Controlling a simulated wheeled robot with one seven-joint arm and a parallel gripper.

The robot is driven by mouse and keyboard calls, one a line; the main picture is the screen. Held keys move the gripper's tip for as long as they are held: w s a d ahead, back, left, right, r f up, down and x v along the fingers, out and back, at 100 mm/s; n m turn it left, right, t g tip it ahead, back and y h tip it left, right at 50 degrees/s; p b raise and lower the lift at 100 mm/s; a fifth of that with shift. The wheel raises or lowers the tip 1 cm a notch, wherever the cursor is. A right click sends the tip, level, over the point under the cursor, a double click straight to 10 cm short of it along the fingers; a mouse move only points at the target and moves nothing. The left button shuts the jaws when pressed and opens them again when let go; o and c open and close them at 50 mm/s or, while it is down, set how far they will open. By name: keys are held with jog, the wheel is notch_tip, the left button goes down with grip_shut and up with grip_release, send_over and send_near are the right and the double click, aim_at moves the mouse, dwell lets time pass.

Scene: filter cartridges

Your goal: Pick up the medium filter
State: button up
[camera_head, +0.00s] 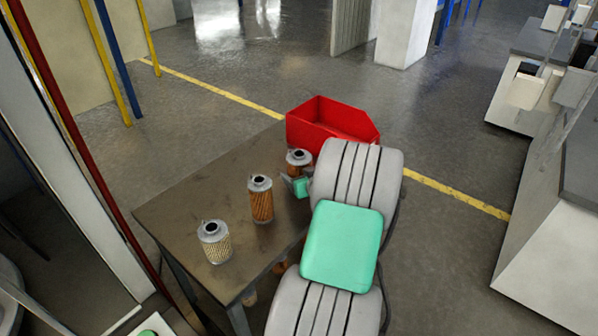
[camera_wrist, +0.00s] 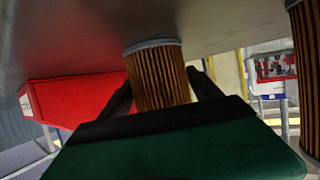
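Three filters stand upright on the table in the head view. A pale one (camera_head: 215,247) is at the front left, a taller orange-brown one (camera_head: 261,203) is in the middle, and a brown one (camera_head: 297,157) is at the back right, partly hidden by my gripper (camera_head: 297,184). By size, the back-right one seems to be the medium filter, though this is hard to judge. In the wrist view, my gripper (camera_wrist: 161,82) is open with a finger on each side of this brown pleated filter (camera_wrist: 158,78). Firm contact is not visible.
A red bin (camera_head: 318,122) stands at the table's far end, close behind the back-right filter; it also shows in the wrist view (camera_wrist: 75,100). The brown table (camera_head: 190,190) is otherwise clear. Another pleated filter (camera_wrist: 306,70) shows at the wrist view's right edge.

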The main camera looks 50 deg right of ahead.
jog(key=c, duration=1.1)
